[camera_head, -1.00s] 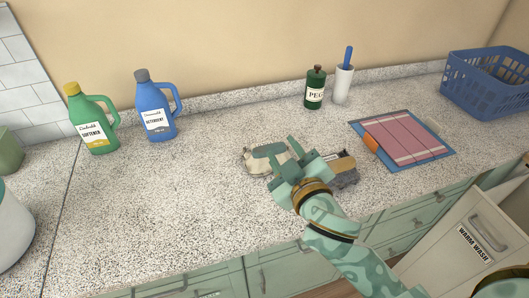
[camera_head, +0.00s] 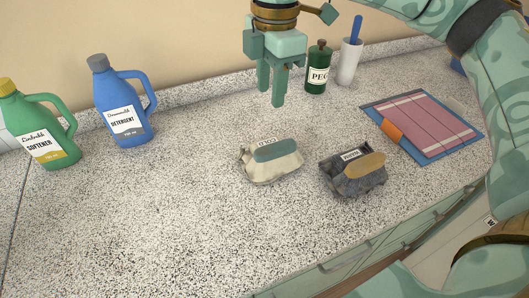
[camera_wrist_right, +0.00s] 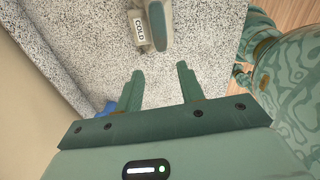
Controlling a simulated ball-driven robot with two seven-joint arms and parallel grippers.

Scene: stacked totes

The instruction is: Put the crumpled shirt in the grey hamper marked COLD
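A cream, crumpled-looking piece (camera_head: 262,172) with a COLD label and a teal oval top lies on the speckled counter; part of it shows in the wrist view (camera_wrist_right: 141,28). A dark grey, lumpy piece (camera_head: 345,180) with a tan oval top and a label I cannot read lies to its right. I cannot make out a separate shirt or a hamper. My right gripper (camera_head: 271,98) hangs fingers down, above and behind the cream piece, not touching it. In the wrist view its fingers (camera_wrist_right: 159,75) are apart with nothing between. My left gripper is out of view.
A blue detergent jug (camera_head: 125,110) and a green softener jug (camera_head: 38,130) stand at left. A green PEGS bottle (camera_head: 317,75) and a white cup (camera_head: 348,62) with a blue handle stand behind. A pink cloth on a blue board (camera_head: 430,120) lies right. The front-left counter is clear.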

